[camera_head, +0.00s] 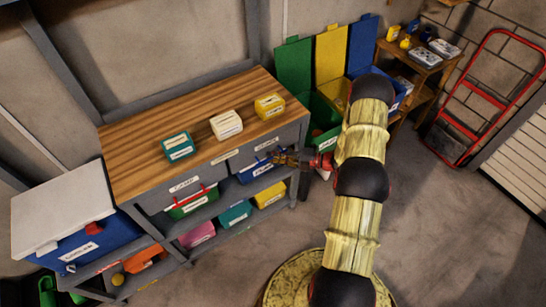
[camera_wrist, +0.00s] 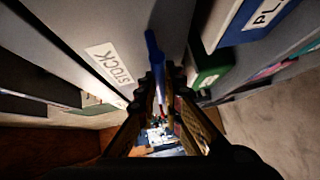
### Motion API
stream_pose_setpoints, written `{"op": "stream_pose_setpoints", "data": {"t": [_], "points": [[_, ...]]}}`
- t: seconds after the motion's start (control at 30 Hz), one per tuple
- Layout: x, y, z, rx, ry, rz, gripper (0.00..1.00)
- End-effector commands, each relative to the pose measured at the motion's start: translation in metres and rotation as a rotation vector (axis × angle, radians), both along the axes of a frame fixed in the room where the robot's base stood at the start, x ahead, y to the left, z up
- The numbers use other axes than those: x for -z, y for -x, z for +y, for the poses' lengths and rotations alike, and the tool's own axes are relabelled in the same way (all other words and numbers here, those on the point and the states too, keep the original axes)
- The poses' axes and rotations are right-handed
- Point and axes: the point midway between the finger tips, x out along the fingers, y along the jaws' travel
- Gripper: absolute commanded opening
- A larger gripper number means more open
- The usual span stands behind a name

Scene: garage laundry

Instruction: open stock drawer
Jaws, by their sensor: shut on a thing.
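The stock drawer (camera_wrist: 128,32) has a grey front with a white label reading STOCK in the wrist view. Its blue bar handle (camera_wrist: 154,52) runs between my fingers. My gripper (camera_wrist: 158,80) is shut on this handle. In the head view the stock drawer (camera_head: 284,137) is the right drawer under the wooden bench top, and my gripper (camera_head: 280,157) is at its front. My fingers partly hide the handle there. I cannot tell from these frames how far the drawer stands out.
Three small boxes, teal (camera_head: 178,146), white (camera_head: 226,124) and yellow (camera_head: 269,106), stand on the bench top (camera_head: 140,150). Labelled bins fill the shelves below, including a blue bin (camera_head: 255,170). A blue cooler (camera_head: 85,245) stands left. Open floor (camera_head: 235,265) lies in front.

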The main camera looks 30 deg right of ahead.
Motion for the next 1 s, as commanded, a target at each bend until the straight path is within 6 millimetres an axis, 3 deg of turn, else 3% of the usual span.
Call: {"op": "stream_pose_setpoints", "data": {"t": [0.57,0.77,1.0], "points": [[0.0,0.008,-0.001,0.002,-0.002,0.004,0.0],[-0.002,0.044,-0.002,0.005,-0.005,0.007,0.0],[-0.004,0.115,-0.005,0.008,-0.005,0.004,0.0]]}}
